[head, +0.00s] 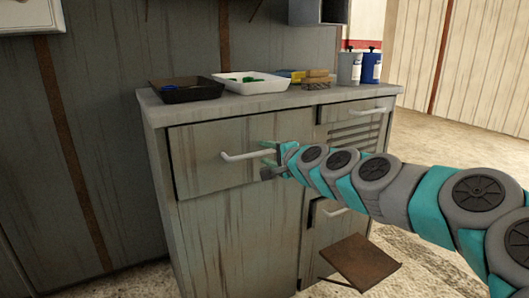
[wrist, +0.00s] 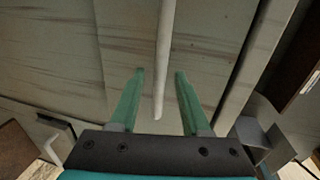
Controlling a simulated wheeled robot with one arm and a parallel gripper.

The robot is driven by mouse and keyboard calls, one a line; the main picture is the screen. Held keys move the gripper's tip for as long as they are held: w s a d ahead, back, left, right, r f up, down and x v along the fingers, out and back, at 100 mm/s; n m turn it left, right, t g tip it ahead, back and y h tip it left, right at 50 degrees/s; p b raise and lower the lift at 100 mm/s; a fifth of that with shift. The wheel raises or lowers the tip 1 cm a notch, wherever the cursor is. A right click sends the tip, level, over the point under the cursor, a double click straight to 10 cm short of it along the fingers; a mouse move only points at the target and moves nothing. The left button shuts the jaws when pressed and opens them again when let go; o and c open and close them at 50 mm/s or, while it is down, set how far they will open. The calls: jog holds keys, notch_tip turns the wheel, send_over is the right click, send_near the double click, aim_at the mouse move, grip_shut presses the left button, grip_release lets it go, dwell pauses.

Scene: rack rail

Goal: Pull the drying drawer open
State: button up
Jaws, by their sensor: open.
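The upper left drawer (head: 205,140) of the worn grey cabinet has a wide front and looks shut. Its pale bar handle (head: 240,156) stands out from the front. In the head view my gripper (head: 270,151) is at the right end of this handle. In the wrist view the handle (wrist: 165,50) runs between the two green fingers of my open gripper (wrist: 160,72), with clear gaps on both sides. A slatted front (head: 355,132) with its own handle (head: 367,111) is at the upper right. No label shows which is the drying drawer.
The worktop (head: 270,104) holds a black tray (head: 186,91), a white tray (head: 250,84), sponges or brushes, and two bottles (head: 371,68). A lower right handle (head: 327,217) is below my arm. A brown stool or board (head: 360,262) stands at the cabinet's front right.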

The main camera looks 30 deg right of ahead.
jog(key=shift+w+a+f, duration=0.1)
jog(key=shift+w+f, duration=0.05)
jog(key=shift+w, duration=0.55)
grip_shut()
dwell(1.1)
